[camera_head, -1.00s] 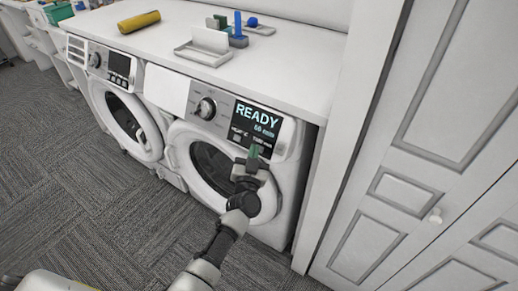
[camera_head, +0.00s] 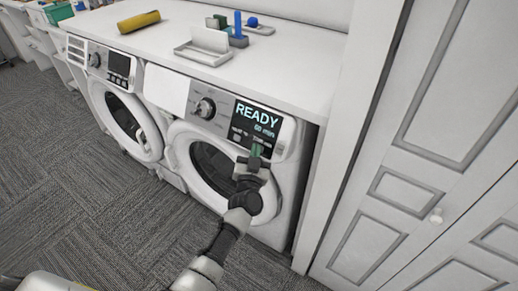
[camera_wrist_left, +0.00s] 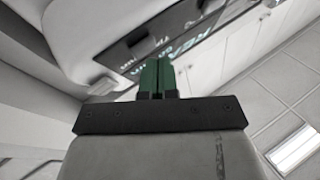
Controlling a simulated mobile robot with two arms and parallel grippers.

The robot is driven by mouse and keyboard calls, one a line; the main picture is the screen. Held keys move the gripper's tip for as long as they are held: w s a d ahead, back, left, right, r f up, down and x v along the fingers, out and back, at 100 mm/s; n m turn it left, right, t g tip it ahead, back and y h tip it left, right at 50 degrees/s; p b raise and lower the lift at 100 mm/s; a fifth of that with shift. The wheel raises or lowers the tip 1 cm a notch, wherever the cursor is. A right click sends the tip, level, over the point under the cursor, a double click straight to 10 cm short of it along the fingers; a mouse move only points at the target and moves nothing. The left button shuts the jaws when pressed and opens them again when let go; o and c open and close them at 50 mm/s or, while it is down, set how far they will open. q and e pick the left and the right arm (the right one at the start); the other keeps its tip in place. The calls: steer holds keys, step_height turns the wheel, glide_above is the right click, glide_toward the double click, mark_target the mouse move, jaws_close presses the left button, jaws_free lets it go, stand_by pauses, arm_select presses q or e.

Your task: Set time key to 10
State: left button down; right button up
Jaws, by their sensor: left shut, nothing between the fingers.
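The right-hand machine's dark display (camera_head: 259,124) reads READY, with a smaller line below that looks like 60 min. A row of small keys with labels sits under the text. The label that seems to be the time key (camera_head: 262,140) is too small to read surely and lies just above my fingertips. My left gripper (camera_head: 257,150) is shut and empty, its green fingertips at the lower edge of the panel. In the left wrist view the green fingers (camera_wrist_left: 157,77) are together, pointing at the panel (camera_wrist_left: 185,38). Contact cannot be told. My right gripper is not in view.
A round knob (camera_head: 204,108) is left of the display, above the round door (camera_head: 212,165). A second machine (camera_head: 125,115) stands to the left. The worktop (camera_head: 285,75) overhangs the panel. A white cabinet door (camera_head: 400,215) is on the right. Carpet floor is clear at left.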

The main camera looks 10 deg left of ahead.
arm_select(q)
steer(key=shift+w+f, duration=0.15)
steer(key=shift+w, duration=0.1)
stand_by(0.6)
steer(key=shift+s+a+r+p, duration=0.15)
steer(key=shift+s+r+p, duration=0.25)
steer(key=shift+s+p, duration=0.3)
steer(key=s+p, duration=0.1)
steer(key=s+a+r+p, duration=0.1)
steer(key=p, duration=0.1)
steer(key=s+r+p, duration=0.1)
steer(key=s, duration=0.1)
steer(key=shift+s+a+r+p, duration=0.1)
steer(key=shift+a+p, duration=0.15)
steer(key=shift+p, duration=0.1)
